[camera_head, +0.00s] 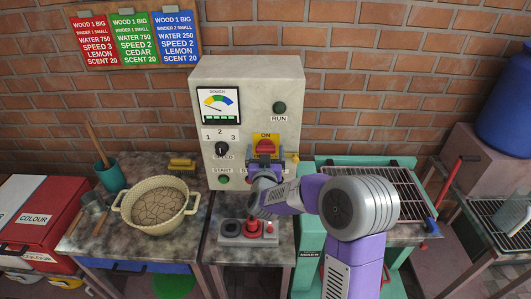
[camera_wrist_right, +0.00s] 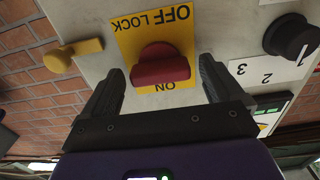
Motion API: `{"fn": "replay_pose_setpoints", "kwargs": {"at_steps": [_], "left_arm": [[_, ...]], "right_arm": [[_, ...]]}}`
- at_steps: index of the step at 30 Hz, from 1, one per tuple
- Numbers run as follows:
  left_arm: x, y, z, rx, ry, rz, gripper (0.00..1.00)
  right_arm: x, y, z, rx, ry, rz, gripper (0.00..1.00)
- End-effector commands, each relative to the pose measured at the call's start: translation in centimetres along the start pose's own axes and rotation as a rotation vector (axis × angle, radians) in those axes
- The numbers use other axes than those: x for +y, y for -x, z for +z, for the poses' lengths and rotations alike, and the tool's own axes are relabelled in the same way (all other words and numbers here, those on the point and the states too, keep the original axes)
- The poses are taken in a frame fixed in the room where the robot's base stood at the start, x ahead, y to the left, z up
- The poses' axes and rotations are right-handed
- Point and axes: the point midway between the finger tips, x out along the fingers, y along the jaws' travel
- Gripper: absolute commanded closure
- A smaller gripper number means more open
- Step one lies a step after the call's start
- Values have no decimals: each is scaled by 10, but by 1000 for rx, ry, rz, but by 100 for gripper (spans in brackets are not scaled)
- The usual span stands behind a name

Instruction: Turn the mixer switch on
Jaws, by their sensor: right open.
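The mixer switch is a red knob (camera_wrist_right: 160,66) on a yellow plate (camera_wrist_right: 135,42) marked ON and OFF LOCK. In the head view the red knob (camera_head: 265,147) sits on the front of the mixer's pale control box (camera_head: 290,85), below the word ON. My right gripper (camera_head: 264,172) is in front of the box, just below the knob in that view. In the right wrist view my right gripper (camera_wrist_right: 160,74) is open, one finger on each side of the knob, with gaps at both sides. My left gripper is out of view.
The box also carries a dough dial (camera_head: 219,105), a RUN lamp (camera_head: 280,107) and a black speed knob (camera_head: 222,149). A yellow lever (camera_wrist_right: 73,53) sticks out beside the switch. A cream bowl (camera_head: 157,228) stands on the left table; a wire rack (camera_head: 375,190) lies at right.

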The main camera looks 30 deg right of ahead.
Motion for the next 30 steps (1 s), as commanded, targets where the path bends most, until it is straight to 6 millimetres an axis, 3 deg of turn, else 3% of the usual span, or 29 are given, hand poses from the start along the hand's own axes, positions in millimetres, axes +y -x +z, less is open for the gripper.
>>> {"fn": "replay_pose_setpoints", "kwargs": {"at_steps": [4,15,23,30], "left_arm": [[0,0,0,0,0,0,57],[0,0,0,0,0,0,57],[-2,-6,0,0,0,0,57],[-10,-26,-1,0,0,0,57]], "right_arm": [[0,0,0,-1,0,0,9],[0,0,0,-1,0,0,62],[0,0,1,0,-34,0,62],[0,1,4,1,-164,0,62]]}}
